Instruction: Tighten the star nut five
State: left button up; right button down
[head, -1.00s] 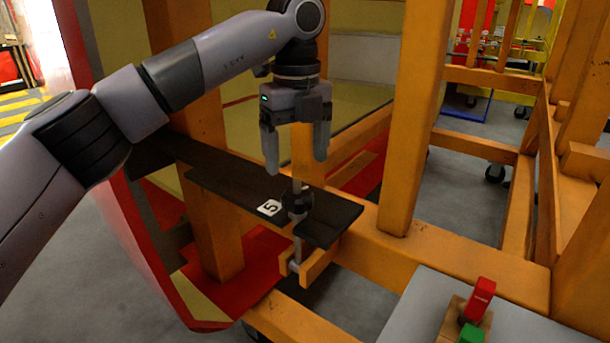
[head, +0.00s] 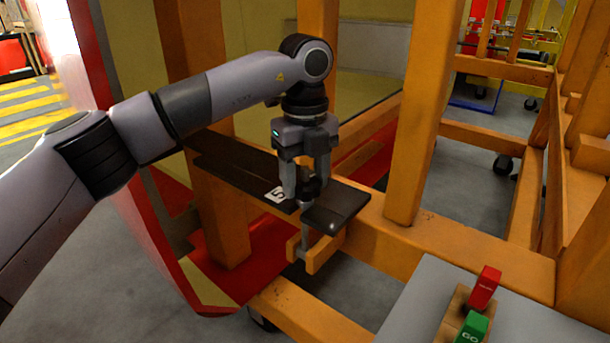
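Star nut five (head: 309,188) is a dark knob on an upright bolt, at the slot end of a black plate (head: 345,204). A white label with a 5 (head: 277,196) lies just left of it. My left gripper (head: 306,188) points down over the nut, one finger on each side. The fingers stand close together around the nut and appear shut on it; they hide part of it. The bolt's lower end (head: 304,240) hangs below the plate, by an orange wooden bracket (head: 322,254). My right gripper is not in view.
Orange wooden posts (head: 425,110) and beams stand right of and behind the nut. A red-edged yellow shell (head: 125,190) is at the left. A grey panel (head: 420,290) with a red block (head: 484,287) and a green GO block (head: 473,328) is at the lower right.

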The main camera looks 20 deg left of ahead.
pick_arm(q)
jog(key=shift+c, duration=1)
jog(key=shift+m, duration=0.3)
jog(key=shift+r+m+p, duration=0.1)
jog(key=shift+m+p, duration=0.3)
jog(key=shift+m, duration=0.5)
jog(key=m+p, duration=0.1)
jog(key=m, duration=0.2)
jog(key=shift+m, duration=0.3)
jog(key=m, duration=0.4)
jog(key=shift+p, duration=0.4)
jog(key=shift+w+m, duration=0.1)
jog(key=shift+m, duration=1.7)
